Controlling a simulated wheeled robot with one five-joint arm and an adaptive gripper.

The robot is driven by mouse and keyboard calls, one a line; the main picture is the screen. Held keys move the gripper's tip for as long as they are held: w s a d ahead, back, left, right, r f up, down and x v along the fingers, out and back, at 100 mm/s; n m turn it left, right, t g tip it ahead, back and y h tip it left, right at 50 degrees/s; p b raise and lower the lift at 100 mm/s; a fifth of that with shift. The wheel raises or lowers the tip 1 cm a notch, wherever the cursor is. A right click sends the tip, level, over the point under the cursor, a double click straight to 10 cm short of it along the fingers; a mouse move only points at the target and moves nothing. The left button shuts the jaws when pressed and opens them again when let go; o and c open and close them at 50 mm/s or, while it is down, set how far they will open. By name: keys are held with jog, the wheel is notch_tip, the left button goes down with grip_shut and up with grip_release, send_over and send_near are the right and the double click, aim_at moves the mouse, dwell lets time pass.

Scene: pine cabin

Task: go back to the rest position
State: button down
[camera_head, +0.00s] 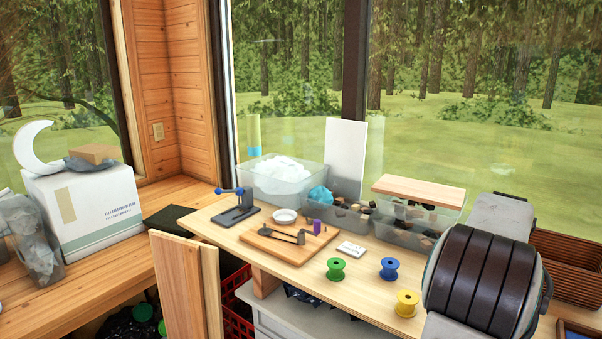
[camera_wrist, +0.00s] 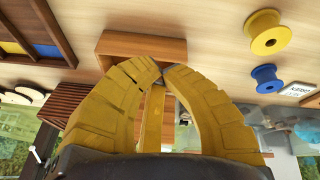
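In the head view my arm fills the lower right, and the gripper itself is hidden.
A yellow spool (camera_head: 407,303), blue spool (camera_head: 389,268) and green spool (camera_head: 336,269) stand left of my arm. A slatted brown crate (camera_head: 570,265) is at right.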

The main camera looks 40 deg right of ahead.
jog(key=w+a+f+n+y, duration=0.2)
jog(key=a+f, duration=0.1)
jog(key=a, duration=1.5)
jog(key=w+a+f+n+y, duration=0.1)
jog(key=a+f, duration=0.2)
jog(key=a, duration=1.6)
jog(key=w+a+r+n+t+y, duration=0.1)
jog(key=a+r+n+t, duration=0.2)
jog(key=a+n, duration=0.3)
jog(key=a, duration=0.3)
jog(key=shift+w+a+r+n, duration=0.15)
jog(key=shift+w+a+n, duration=0.2)
jog(key=shift+n, duration=0.05)
